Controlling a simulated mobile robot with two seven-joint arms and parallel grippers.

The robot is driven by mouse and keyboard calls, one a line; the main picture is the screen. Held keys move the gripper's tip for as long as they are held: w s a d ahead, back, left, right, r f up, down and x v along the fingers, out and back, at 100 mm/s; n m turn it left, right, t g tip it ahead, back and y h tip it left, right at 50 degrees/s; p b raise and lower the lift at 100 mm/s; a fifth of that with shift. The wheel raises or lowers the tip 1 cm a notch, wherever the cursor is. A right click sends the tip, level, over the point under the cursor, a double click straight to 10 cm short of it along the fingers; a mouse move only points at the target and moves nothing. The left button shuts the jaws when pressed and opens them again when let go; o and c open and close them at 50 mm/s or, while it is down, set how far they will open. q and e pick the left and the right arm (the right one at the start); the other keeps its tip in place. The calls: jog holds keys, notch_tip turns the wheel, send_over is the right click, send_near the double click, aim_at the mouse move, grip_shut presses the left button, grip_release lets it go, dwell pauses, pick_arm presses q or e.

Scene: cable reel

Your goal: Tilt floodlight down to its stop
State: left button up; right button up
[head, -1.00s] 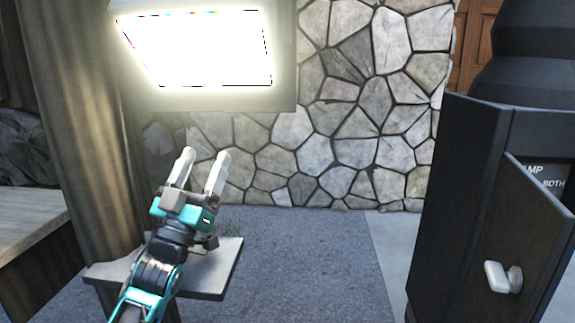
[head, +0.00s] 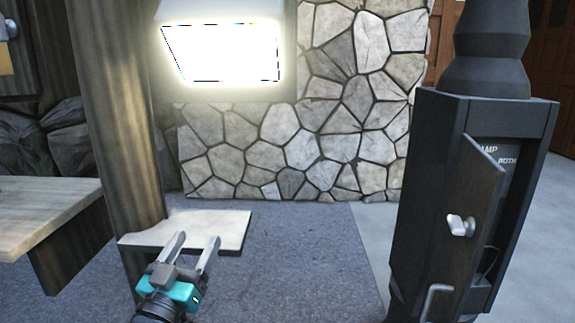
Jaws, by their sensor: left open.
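The floodlight (head: 222,54) is lit and glows bright white at the top of the head view, beside a wooden post (head: 117,120). Its face is turned toward me, and its top edge runs out of the picture. My left gripper (head: 198,241) is low in the view, below the floodlight and well apart from it. Its two fingers are spread with nothing between them, in front of a small pale shelf. My right gripper is not in view.
The small shelf (head: 228,222) juts out by the post. A dark cabinet (head: 427,180) with its door (head: 478,215) ajar stands at right. A wooden bench (head: 45,205) is at left. A stone wall (head: 290,150) stands behind; open grey ground lies between.

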pick_arm(q)
jog(key=s+d+f+g+y, duration=0.2)
jog(key=s+f+g, duration=0.9)
jog(key=s+f, duration=1.3)
notch_tip(320, 180, up, 11)
jog(key=a+y+p, duration=0.1)
jog(key=a+p, duration=0.1)
jog(key=p, duration=1.4)
jog(key=shift+w+a, duration=0.25)
jog(key=shift+a, duration=0.1)
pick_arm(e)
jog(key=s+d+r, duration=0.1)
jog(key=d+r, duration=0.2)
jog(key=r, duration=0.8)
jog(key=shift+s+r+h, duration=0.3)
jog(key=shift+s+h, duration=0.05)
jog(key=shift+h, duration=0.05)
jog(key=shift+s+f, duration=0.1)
